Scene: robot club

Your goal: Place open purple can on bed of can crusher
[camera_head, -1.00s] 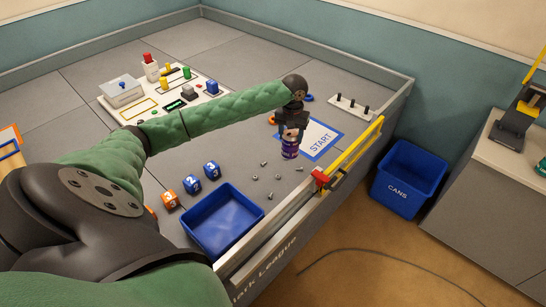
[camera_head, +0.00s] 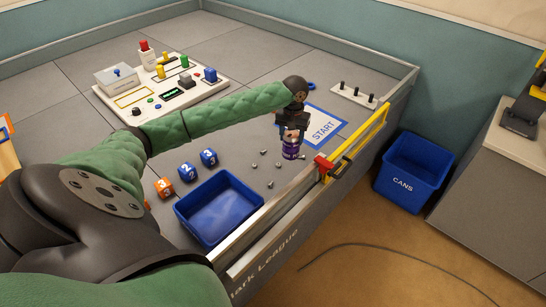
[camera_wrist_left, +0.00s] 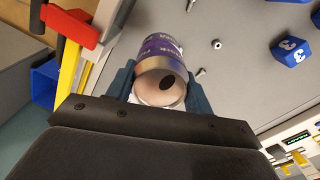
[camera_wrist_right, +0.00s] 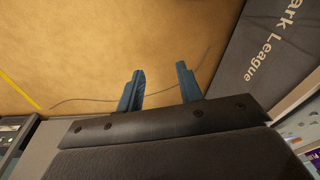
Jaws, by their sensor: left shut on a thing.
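The purple can (camera_head: 290,149) is upright in my left gripper (camera_head: 292,133), over the grey field near the START sheet. In the left wrist view the can (camera_wrist_left: 163,52) has a dark opening in its silver top. The left fingers (camera_wrist_left: 161,84) close on its sides. I cannot tell whether its base touches the field. The can crusher (camera_head: 519,120), dark with a yellow handle, stands on the cabinet at the far right, partly cut off by the frame. My right gripper (camera_wrist_right: 160,86) is open and empty above the brown floor; the head view does not show it.
A yellow bar with a red block (camera_head: 324,165) sits on the field's wall beside the can. Several small bolts (camera_head: 262,153) and a blue tray (camera_head: 190,221) lie nearby. A blue CANS bin (camera_head: 403,184) stands on the floor between field and cabinet (camera_head: 490,185). A cable crosses the floor.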

